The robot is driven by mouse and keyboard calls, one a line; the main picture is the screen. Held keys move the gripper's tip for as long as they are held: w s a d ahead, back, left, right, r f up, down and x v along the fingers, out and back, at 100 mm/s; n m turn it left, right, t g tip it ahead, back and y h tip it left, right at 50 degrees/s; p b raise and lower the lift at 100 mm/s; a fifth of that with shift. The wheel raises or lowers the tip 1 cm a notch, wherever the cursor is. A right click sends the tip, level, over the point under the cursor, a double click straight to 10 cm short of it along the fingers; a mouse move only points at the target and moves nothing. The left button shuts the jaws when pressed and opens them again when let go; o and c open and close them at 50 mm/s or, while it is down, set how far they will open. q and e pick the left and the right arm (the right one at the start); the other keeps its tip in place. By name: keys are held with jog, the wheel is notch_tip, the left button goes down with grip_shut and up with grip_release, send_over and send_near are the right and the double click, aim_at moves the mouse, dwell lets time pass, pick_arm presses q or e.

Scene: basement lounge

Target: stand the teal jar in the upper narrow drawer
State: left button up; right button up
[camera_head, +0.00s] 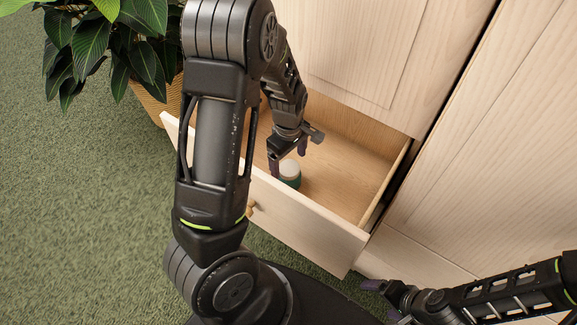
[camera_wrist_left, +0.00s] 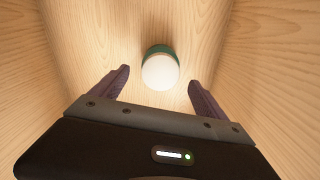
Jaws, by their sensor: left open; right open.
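The teal jar (camera_head: 291,180) with a pale round lid stands upright inside the open drawer (camera_head: 345,190), on its wooden floor. In the left wrist view the jar (camera_wrist_left: 160,68) shows lid-on, just beyond and between the fingertips, with the drawer walls on both sides. My left gripper (camera_head: 288,158) is inside the drawer, open, with its fingers apart from the jar; it also shows in the left wrist view (camera_wrist_left: 158,82). My right gripper (camera_head: 372,290) is open and empty at the lower right, outside the drawer.
The pale wooden cabinet (camera_head: 365,45) rises behind the drawer. The drawer front has a round wooden knob (camera_head: 250,208). A leafy plant (camera_head: 110,35) in a woven basket (camera_head: 158,103) stands to the left. Green carpet (camera_head: 80,200) is clear on the left.

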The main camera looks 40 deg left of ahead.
pick_arm(q)
jog(key=shift+r+p, duration=0.4)
jog(key=shift+r, duration=1.9)
